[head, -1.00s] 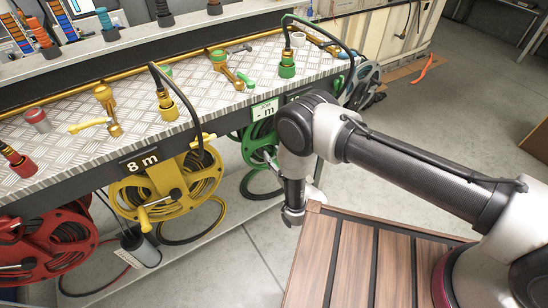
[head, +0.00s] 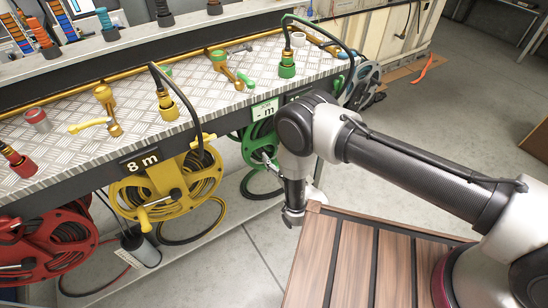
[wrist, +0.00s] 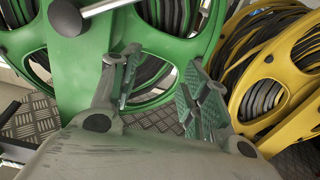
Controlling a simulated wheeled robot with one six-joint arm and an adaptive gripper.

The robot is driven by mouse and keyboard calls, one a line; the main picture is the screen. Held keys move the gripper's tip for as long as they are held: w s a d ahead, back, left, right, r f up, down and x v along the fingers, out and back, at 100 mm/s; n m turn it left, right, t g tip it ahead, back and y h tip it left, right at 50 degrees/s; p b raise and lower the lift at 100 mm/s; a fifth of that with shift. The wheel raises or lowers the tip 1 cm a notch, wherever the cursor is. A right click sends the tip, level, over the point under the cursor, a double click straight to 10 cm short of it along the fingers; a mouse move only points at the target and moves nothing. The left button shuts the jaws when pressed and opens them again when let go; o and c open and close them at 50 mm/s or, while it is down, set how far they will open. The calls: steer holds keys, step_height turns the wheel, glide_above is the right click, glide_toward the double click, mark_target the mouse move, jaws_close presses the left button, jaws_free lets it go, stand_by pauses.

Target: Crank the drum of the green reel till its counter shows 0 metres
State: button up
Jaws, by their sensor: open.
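The green reel (head: 262,140) hangs under the bench edge in the head view, partly hidden behind my arm. It fills the upper left of the wrist view (wrist: 185,52). A dark grey round knob (wrist: 66,18) with a metal rod shows on its front. A green-edged plate (head: 265,109) above the reel ends in "- m"; I cannot read a number of metres on it. My gripper (wrist: 163,58) is open and empty, its two fingers spread in front of the lower part of the green reel. The knob and rod lie beyond and left of the fingers.
The yellow reel (head: 150,200) with its "8 m" plate (head: 140,160) is to the left, and close on the right in the wrist view (wrist: 270,75). A red reel (head: 48,240) stands farther left. Valves and hose ends stand on the bench (head: 65,145). The floor in front is clear.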

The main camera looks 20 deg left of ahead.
steer(key=v, duration=0.7)
steer(key=shift+s, duration=0.15)
